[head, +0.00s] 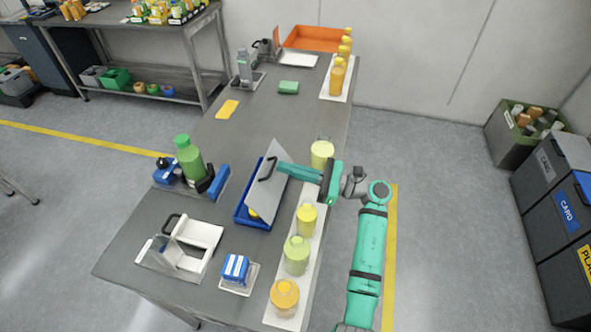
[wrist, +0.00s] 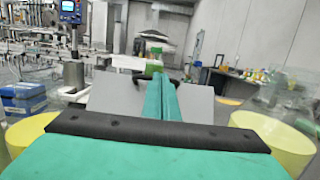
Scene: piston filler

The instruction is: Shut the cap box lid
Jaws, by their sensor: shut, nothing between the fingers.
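The cap box (head: 243,210) is a blue open box on the table, with something yellow inside it. Its grey lid (head: 268,187) stands raised and tilted, with a dark handle (head: 267,168) near its upper part. My gripper (head: 281,168) is shut and empty, its green fingers reaching from the right to the lid's upper part near the handle. In the wrist view the shut fingers (wrist: 161,98) point at the grey lid (wrist: 118,95), overlapping it. I cannot tell whether they touch it.
A green bottle (head: 188,158) in a blue fixture stands left of the box. A white holder (head: 190,243) and a blue block (head: 236,268) are in front. The table behind the box is mostly clear.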

